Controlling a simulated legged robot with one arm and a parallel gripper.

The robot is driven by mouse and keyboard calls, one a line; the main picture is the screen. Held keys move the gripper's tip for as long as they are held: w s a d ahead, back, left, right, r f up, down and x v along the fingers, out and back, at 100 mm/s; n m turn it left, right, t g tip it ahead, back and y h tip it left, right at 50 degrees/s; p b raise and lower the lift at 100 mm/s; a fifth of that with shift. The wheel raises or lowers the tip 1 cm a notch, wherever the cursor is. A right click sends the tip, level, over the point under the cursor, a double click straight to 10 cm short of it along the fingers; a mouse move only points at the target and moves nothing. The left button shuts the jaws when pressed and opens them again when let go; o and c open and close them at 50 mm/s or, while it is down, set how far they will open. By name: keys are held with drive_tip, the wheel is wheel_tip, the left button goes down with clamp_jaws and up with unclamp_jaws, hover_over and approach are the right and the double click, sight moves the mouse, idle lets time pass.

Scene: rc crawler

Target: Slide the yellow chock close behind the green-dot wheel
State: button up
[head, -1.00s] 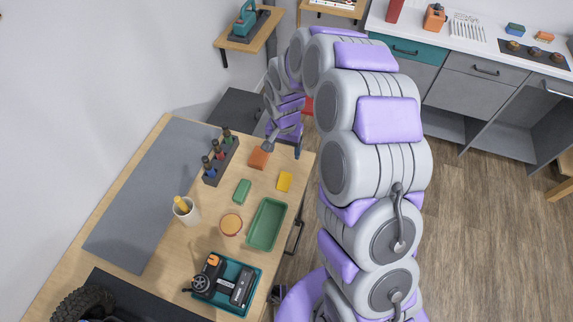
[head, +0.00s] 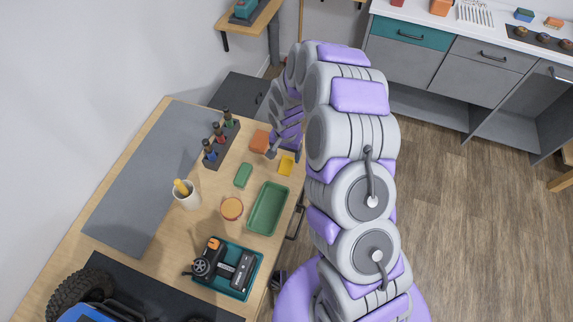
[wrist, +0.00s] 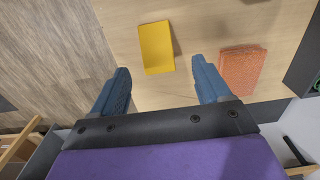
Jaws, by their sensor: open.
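The yellow chock (head: 286,165) lies on the wooden table near its right edge in the head view. In the wrist view the yellow chock (wrist: 156,47) lies flat, ahead of the gap between my fingertips. My gripper (wrist: 161,78) is open and empty, and it also shows in the head view (head: 285,153) just beyond the chock. Part of the crawler shows at the lower left: a black knobby wheel (head: 78,292) and a blue body (head: 90,314). I see no green dot on the visible wheel; the other wheels are out of view.
An orange block (head: 259,141) sits beside the chock, also in the wrist view (wrist: 243,70). A green block (head: 243,175), green tray (head: 268,209), tape roll (head: 231,208), cup (head: 187,196), bottle rack (head: 221,146) and teal tray with a controller (head: 236,293) crowd the table. The grey mat (head: 150,185) is clear.

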sight(286, 162)
wheel_tip(286, 162, down, 5)
drive_tip(key=shift+r+b, duration=0.1)
drive_tip(key=shift+b, duration=0.5)
drive_tip(key=c, duration=1.2)
drive_tip(key=shift+r, duration=0.45)
drive_tip(key=r, duration=0.1)
drive_tip(key=r+p, duration=0.1)
drive_tip(key=r, duration=0.1)
drive_tip(key=shift+s+d, duration=0.1)
drive_tip(key=shift+s, duration=0.2)
drive_tip(key=s, duration=0.5)
drive_tip(key=s+d+p, duration=0.1)
drive_tip(key=s, duration=0.4)
drive_tip(key=s+r+p, duration=0.1)
drive_tip(key=s, duration=0.4)
drive_tip(key=shift+s+d+r, duration=0.1)
drive_tip(key=shift+s+d, duration=0.1)
drive_tip(key=shift+s, duration=0.05)
